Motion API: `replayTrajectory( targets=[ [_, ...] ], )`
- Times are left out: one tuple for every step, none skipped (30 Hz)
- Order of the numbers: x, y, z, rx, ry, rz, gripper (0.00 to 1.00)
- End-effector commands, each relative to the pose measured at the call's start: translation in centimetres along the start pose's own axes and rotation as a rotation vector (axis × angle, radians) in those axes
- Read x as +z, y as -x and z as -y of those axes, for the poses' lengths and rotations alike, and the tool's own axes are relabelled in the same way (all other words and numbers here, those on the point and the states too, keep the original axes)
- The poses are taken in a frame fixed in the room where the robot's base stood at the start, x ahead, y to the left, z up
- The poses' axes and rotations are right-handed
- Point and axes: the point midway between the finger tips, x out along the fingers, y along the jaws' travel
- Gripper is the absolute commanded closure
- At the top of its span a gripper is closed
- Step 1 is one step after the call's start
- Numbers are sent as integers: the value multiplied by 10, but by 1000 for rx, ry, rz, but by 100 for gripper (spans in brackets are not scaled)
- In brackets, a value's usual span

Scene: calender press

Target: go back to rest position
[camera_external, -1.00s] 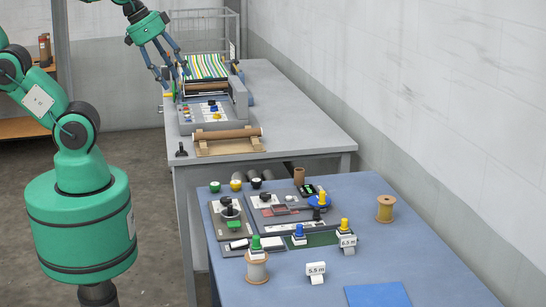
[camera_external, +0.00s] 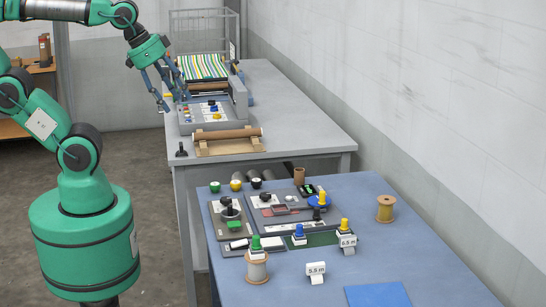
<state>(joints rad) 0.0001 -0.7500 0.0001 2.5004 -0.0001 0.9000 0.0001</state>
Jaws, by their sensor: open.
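My gripper (camera_external: 172,100) is at the upper left, with its blue-grey fingers apart and pointing down. It is empty as far as I can see. It hangs in front of and over the left edge of the grey calender press (camera_external: 217,112), which has coloured knobs on its front panel. Striped cloth (camera_external: 202,67) lies on top of the press. I cannot tell whether the fingertips touch the press.
A brown roll (camera_external: 226,134) rests on a wooden stand at the front of the grey table (camera_external: 305,125). A nearer blue table (camera_external: 430,245) carries control panels, a thread spool (camera_external: 385,208) and a "5.5 m" tag (camera_external: 316,271). A wire cage (camera_external: 203,30) stands behind the press.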

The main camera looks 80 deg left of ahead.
Motion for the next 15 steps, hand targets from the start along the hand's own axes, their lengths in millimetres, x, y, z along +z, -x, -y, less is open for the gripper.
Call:
replayTrajectory(
  targets=[
    [7,-13,0,0,0,0,47],
    [9,-16,0,0,0,0,47],
    [11,-20,0,0,0,0,47],
    [12,-23,0,0,0,0,47],
    [13,-25,0,0,0,0,47],
    [15,-28,0,0,0,0,47],
    [15,-29,0,0,0,0,47],
    [16,-30,0,0,0,0,47],
    [16,-31,0,0,0,0,47],
    [16,-31,0,0,0,0,47],
    [17,-31,0,0,0,0,47],
    [16,-31,0,0,0,-1,47],
    [16,-31,0,0,0,-1,47],
    [16,-31,0,0,0,-1,47],
    [16,-30,0,0,0,-1,47]
  ],
)
